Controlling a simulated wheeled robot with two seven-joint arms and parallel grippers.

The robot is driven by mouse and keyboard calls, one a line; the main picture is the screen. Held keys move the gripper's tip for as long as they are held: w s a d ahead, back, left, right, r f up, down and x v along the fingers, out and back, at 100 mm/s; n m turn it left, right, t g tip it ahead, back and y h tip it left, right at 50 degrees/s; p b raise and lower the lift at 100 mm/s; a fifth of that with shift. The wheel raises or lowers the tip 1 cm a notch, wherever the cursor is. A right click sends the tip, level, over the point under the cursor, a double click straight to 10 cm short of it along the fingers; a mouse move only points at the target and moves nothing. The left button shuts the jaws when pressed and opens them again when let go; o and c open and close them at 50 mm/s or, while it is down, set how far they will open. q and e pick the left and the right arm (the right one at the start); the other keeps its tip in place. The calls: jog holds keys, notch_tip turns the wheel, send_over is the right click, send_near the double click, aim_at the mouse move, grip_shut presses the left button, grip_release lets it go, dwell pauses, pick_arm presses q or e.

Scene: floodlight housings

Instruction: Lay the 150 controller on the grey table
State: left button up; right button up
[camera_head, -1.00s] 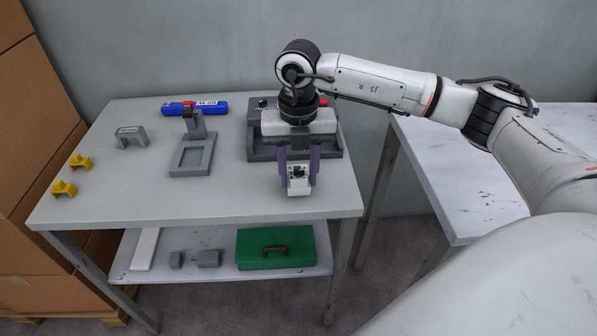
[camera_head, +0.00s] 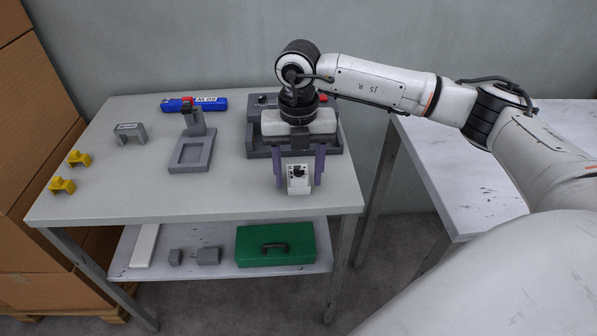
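The controller, a small white block with a dark round part on its face (camera_head: 298,180), is at the front right of the grey table (camera_head: 210,203), upright. Any number on it is too small to read. My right gripper (camera_head: 298,178) comes from above, with one purple finger on each side of the controller. Gaps show between the fingers and the controller, so the gripper is open. The controller appears to rest on the tabletop. My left gripper is not in view.
A grey tray-like fixture (camera_head: 335,151) stands behind my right gripper. A green case (camera_head: 255,250) is on the lower shelf.

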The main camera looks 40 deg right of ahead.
jog(key=shift+o, duration=0.3)
notch_tip(320, 180, up, 10)
jog(key=shift+f, duration=0.1)
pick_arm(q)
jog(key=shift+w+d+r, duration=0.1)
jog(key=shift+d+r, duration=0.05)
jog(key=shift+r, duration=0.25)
pick_arm(e)
jog(key=shift+r, duration=0.25)
jog(key=shift+s, duration=0.1)
